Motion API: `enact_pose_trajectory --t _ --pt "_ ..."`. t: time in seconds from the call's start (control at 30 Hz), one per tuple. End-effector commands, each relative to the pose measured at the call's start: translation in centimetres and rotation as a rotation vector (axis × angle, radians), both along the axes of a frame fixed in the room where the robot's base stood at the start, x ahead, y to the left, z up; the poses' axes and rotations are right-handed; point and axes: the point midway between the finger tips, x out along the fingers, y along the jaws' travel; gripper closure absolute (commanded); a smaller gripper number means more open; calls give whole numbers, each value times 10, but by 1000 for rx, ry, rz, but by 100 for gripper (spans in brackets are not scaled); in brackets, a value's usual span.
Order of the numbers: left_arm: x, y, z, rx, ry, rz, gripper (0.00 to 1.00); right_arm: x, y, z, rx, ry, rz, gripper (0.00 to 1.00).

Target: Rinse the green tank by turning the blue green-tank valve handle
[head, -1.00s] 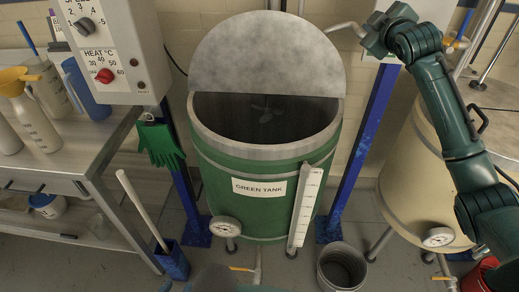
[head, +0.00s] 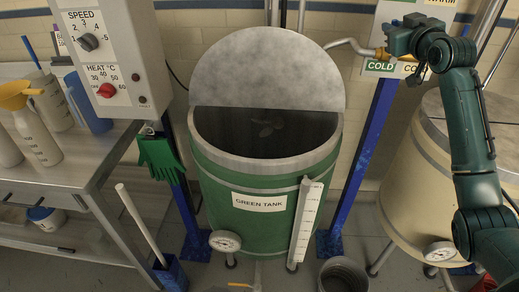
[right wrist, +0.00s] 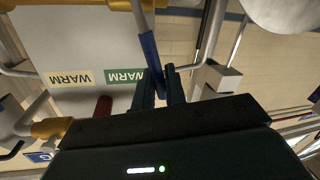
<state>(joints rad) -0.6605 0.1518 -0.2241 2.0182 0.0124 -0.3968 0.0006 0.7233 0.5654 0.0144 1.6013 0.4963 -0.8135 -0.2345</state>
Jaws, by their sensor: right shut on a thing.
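The green tank (head: 257,190) stands in the middle of the head view, its grey lid raised and a stirrer visible inside. My right gripper (head: 398,42) is at the valve panel, up and right of the tank. In the right wrist view, its two fingers (right wrist: 161,80) are shut on the blue valve handle (right wrist: 150,55), near the green WARM label. The handle is hidden behind my gripper in the head view. A spout (head: 352,43) reaches from the panel over the tank's edge; I see no clear water from it. My left gripper is not in view.
A cream tank (head: 405,180) stands on the right. A blue post (head: 365,150) is between the tanks. A control box (head: 112,50) and a steel bench (head: 60,185) are on the left. A grey bucket (head: 343,277) is on the floor. A red handle (right wrist: 103,105) is near my right gripper.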

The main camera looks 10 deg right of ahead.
Motion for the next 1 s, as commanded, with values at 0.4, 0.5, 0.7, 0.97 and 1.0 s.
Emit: enact_pose_trajectory --t 0.4,0.5,0.7,0.97,1.0 --pt "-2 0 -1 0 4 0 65 -2 -10 0 112 -22 -2 100" --pt "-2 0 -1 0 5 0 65 -4 -20 1 225 -49 -2 100" --pt "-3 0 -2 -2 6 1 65 -6 -28 3 320 -72 -2 100" --pt "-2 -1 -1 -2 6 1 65 -6 -28 3 317 -73 -2 76" --pt "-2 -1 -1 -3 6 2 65 -6 -28 3 316 -73 -2 73"
